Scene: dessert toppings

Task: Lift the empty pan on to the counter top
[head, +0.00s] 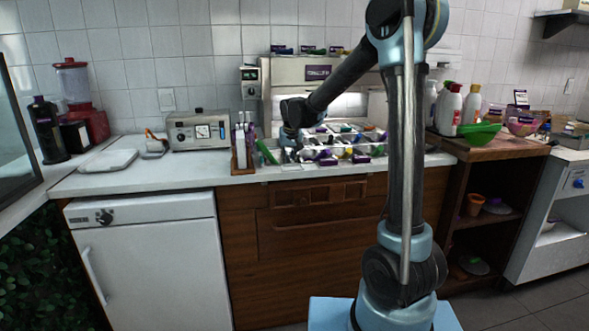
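My gripper (289,150) points down at the left end of the toppings station (325,155), which is set into the counter. Its fingers are small and dark, and I cannot tell whether they are open or shut or touch anything. The station holds several small pans with coloured contents and dark labels. I cannot make out an empty pan among them; part of the station is behind my arm. The white counter top (200,174) runs to the left of the station. A flat white tray (108,161) lies on it at the far left.
A utensil holder (243,150) and a green item (267,152) stand just left of my gripper. A metal appliance (197,131) and a red blender (82,100) are further left. Bottles and a green bowl (479,133) stand on the right wooden counter. The front-left counter is bare.

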